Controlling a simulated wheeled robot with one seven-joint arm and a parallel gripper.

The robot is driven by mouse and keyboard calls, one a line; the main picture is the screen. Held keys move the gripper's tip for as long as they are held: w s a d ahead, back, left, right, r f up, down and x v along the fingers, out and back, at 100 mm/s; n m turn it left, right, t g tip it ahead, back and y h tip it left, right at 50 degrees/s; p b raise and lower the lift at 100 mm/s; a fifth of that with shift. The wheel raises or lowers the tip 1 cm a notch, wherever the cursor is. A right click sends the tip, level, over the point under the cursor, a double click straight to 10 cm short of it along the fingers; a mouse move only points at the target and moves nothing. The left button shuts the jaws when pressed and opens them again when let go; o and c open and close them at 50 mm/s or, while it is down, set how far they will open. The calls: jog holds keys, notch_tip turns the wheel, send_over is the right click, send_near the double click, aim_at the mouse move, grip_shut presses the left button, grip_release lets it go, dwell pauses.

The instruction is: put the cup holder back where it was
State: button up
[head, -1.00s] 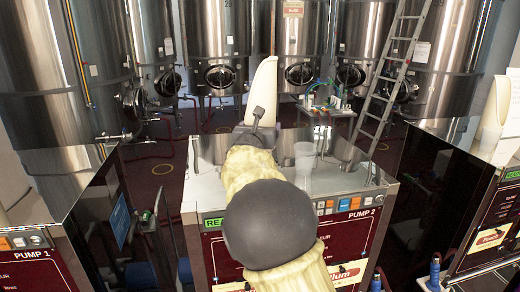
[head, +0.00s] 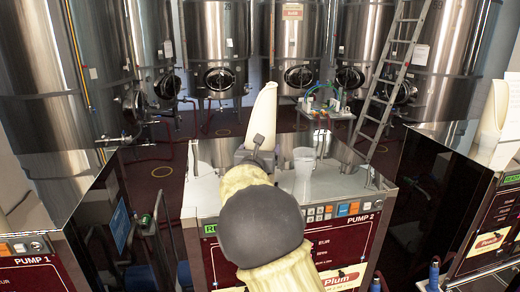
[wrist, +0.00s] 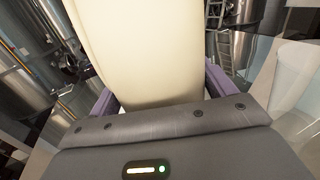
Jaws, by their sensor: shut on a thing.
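In the wrist view the cup holder (wrist: 135,50) fills the space between the purple fingers of my gripper (wrist: 160,98). Its lower end is hidden by the gripper, so I cannot tell whether it touches the pump. A clear cup (head: 303,172) stands on the pump top just right of the gripper; it also shows in the wrist view (wrist: 297,85).
Pump 1 (head: 35,262) is at the left and another pump (head: 490,235) at the right, with a similar cream holder (head: 495,120) on it. Steel tanks (head: 215,50) and a ladder (head: 388,75) stand behind. My arm covers part of Pump 2's front.

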jog(key=o, duration=1.1)
jog(key=shift+a+f, duration=0.1)
jog(key=shift+r, duration=0.2)
jog(key=shift+s+a+f+b, duration=0.1)
jog(key=shift+s+f+b, duration=0.1)
jog(key=shift+s+b, duration=0.15)
jog(key=s+b, duration=0.1)
jog(key=s, duration=0.2)
jog(key=s+a+b, duration=0.1)
jog(key=s+b, duration=0.1)
jog(key=s, duration=0.2)
jog(key=s+a+b, duration=0.1)
jog(key=s, duration=0.3)
jog(key=shift+s+r, duration=0.1)
